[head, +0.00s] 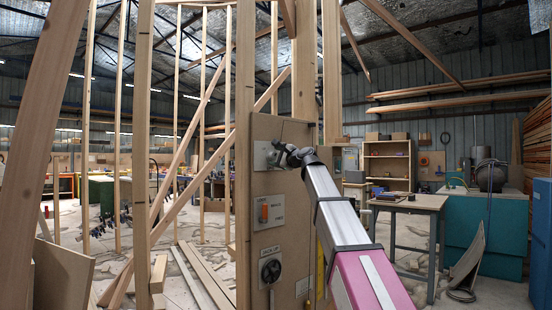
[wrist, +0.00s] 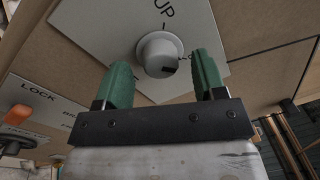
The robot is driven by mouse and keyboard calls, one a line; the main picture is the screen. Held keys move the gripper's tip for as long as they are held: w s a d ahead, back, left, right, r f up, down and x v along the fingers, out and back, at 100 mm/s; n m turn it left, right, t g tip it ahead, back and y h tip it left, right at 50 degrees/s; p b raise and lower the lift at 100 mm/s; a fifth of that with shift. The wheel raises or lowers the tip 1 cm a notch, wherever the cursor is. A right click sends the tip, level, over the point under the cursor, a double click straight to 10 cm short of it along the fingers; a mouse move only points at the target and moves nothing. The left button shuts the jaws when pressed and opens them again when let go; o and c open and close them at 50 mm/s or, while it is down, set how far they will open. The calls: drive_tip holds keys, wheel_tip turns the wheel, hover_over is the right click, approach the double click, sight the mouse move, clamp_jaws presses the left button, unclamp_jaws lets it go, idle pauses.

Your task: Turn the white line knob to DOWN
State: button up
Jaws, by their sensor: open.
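The white line knob (wrist: 158,52) is a round white dial on a pale square plate (wrist: 105,40) in the wrist view. A dark mark sits on its lower right edge. The word UP and a short tick are on the plate above it; no DOWN label shows. My gripper (wrist: 163,64) is open, its green fingers on either side of the knob, lower in the picture. I cannot tell whether they touch it. In the head view my gripper (head: 283,154) is at the upper plate (head: 262,156) of the wooden panel, and the knob is hidden.
Below on the same panel (head: 290,190) are an orange switch (head: 264,212) and a black knob (head: 271,270). The orange handle also shows in the wrist view (wrist: 18,114). Upright timber posts (head: 245,100) stand close to the panel. A workbench (head: 410,203) is at right.

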drive_tip(key=v, duration=1)
drive_tip(key=shift+s+d, duration=0.1)
drive_tip(key=s+d+f+n+g+h, duration=0.1)
drive_tip(key=d+f+n+g+h, duration=0.1)
drive_tip(key=f, duration=1.3)
drive_tip(key=s+d+f+n+g+h, duration=0.1)
drive_tip(key=d+f+n+g+h, duration=0.15)
drive_tip(key=f, duration=1.25)
drive_tip(key=s+d+f+n+g+h, duration=0.1)
drive_tip(key=f+n+g+h, duration=0.15)
drive_tip(key=f, duration=1.25)
drive_tip(key=s+d+f+n+g+h, duration=0.2)
drive_tip(key=s+d+f, duration=0.1)
drive_tip(key=s+f, duration=0.4)
drive_tip(key=s+d+f+n+g+h, duration=0.2)
drive_tip(key=s+d+f, duration=0.2)
drive_tip(key=s+f, duration=0.4)
drive_tip(key=s+d+f+n+g+h, duration=0.2)
drive_tip(key=s+f, duration=0.6)
drive_tip(key=f, duration=0.7)
drive_tip(key=shift+d+f+n+g, duration=0.3)
drive_tip(key=shift+d+f, duration=0.1)
drive_tip(key=shift+d, duration=0.35)
